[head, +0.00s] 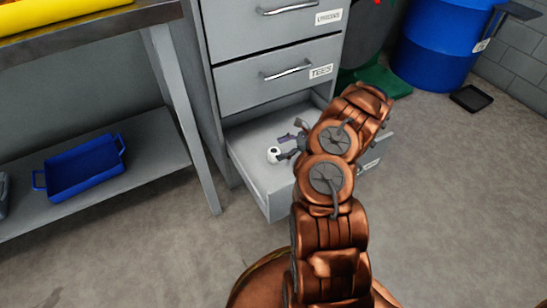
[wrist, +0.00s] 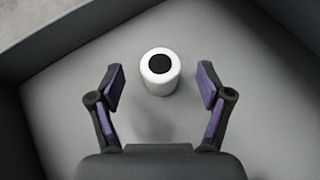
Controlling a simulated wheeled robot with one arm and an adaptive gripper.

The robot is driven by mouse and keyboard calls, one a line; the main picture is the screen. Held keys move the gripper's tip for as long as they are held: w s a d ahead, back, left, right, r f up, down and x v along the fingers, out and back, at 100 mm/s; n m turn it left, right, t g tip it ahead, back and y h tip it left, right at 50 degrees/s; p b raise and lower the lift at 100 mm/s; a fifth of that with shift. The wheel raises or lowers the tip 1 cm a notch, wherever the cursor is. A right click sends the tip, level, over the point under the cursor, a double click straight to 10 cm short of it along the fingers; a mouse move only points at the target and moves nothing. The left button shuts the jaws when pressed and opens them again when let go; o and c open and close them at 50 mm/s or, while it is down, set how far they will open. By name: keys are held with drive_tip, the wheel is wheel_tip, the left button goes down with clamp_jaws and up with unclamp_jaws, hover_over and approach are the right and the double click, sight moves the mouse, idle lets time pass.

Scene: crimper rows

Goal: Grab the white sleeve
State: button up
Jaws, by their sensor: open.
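The white sleeve (wrist: 160,85) is a short white cylinder with a dark hole in its top. It stands on the grey floor of an open drawer (wrist: 60,115). In the head view the sleeve (head: 274,155) shows near the drawer's left side. My gripper (wrist: 160,85) is open, with purple pads on dark fingers, one on each side of the sleeve and apart from it. In the head view my gripper (head: 283,145) is inside the drawer next to the sleeve, partly hidden by my arm.
The drawer (head: 248,172) is the lowest visible one of a grey cabinet, below a shut drawer labelled TEES (head: 270,76). A workbench (head: 165,70) with a blue tray (head: 83,168) on its lower shelf stands left. A blue barrel (head: 440,45) stands back right.

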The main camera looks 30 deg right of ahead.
sight(275, 151)
drive_tip(key=b+x, duration=0.1)
drive_tip(key=x, duration=0.2)
drive_tip(key=shift+w+a+f, duration=0.15)
drive_tip(key=shift+a+f, duration=0.1)
drive_tip(key=shift+c, duration=0.2)
drive_tip(key=c, duration=1.2)
